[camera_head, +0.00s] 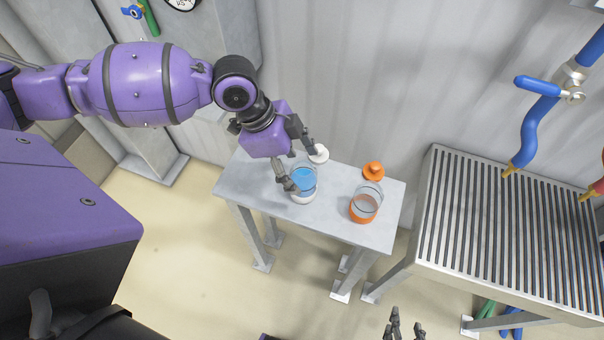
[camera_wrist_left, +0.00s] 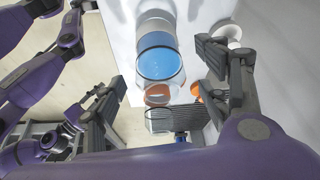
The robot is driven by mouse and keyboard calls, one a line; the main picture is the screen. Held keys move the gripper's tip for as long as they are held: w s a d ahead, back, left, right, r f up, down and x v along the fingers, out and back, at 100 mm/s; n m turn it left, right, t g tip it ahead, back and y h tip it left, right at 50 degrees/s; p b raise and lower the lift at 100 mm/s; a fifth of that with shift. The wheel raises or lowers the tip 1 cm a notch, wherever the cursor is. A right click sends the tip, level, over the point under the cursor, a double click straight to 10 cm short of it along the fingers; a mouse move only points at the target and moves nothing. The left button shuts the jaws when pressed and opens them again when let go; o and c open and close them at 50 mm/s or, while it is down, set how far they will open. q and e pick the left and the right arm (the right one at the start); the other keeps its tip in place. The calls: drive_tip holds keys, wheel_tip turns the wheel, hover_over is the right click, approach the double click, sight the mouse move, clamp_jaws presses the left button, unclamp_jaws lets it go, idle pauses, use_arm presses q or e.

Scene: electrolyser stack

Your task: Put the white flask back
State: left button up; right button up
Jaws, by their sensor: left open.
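The white flask (camera_head: 304,183), clear glass with a white base and blue liquid, stands upright on the small grey table. It also shows in the left wrist view (camera_wrist_left: 159,52), ahead of and between the spread fingers. My left gripper (camera_head: 294,160) is open right at the flask, with one finger beside its left side; I cannot tell whether it touches. A white lid (camera_head: 318,154) lies behind the flask, close to the other finger. My right gripper (camera_head: 407,321) is open and empty at the bottom edge, low in front of the table.
A corrugated wall is behind.

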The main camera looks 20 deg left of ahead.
use_arm(q)
drive_tip(key=v, duration=0.7)
drive_tip(key=shift+r, duration=0.3)
